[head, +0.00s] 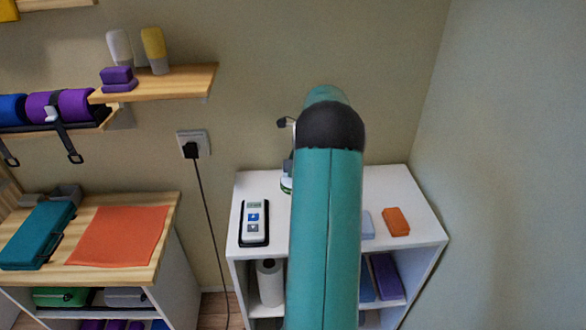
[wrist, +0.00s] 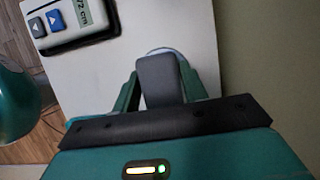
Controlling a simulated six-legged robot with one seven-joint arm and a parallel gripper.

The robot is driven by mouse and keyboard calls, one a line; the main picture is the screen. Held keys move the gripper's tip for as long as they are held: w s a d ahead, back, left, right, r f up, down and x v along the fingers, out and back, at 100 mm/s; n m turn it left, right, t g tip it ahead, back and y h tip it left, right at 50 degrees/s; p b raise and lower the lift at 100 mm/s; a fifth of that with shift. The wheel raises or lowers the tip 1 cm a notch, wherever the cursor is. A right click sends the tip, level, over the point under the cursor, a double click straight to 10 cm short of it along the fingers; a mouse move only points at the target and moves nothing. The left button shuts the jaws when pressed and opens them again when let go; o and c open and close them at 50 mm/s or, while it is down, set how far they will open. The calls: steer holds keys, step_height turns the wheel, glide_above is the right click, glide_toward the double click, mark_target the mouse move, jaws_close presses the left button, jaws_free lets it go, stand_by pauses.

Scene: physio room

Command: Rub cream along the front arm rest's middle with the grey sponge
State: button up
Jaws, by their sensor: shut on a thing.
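In the wrist view my gripper (wrist: 160,88) is shut on the grey sponge (wrist: 158,72), a dark grey block held between the two teal fingers. The sponge's far end is over a round, pale-rimmed thing (wrist: 166,50), which may be a cream pot. I cannot tell whether they touch. In the head view my teal arm hides most of my gripper and the sponge. A white and green edge of a round container (head: 286,185) shows just left of my arm, on the white cabinet. I see no arm rest in either view.
The white cabinet (head: 413,236) carries a handheld device (head: 254,222), a pale blue block (head: 367,226) and an orange block (head: 396,221). A wall stands close on the right. A socket with a cord (head: 193,146) is left of the cabinet. A wooden-topped unit (head: 100,200) stands further left.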

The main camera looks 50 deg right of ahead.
mark_target(287, 162)
steer(key=shift+r, duration=2.35)
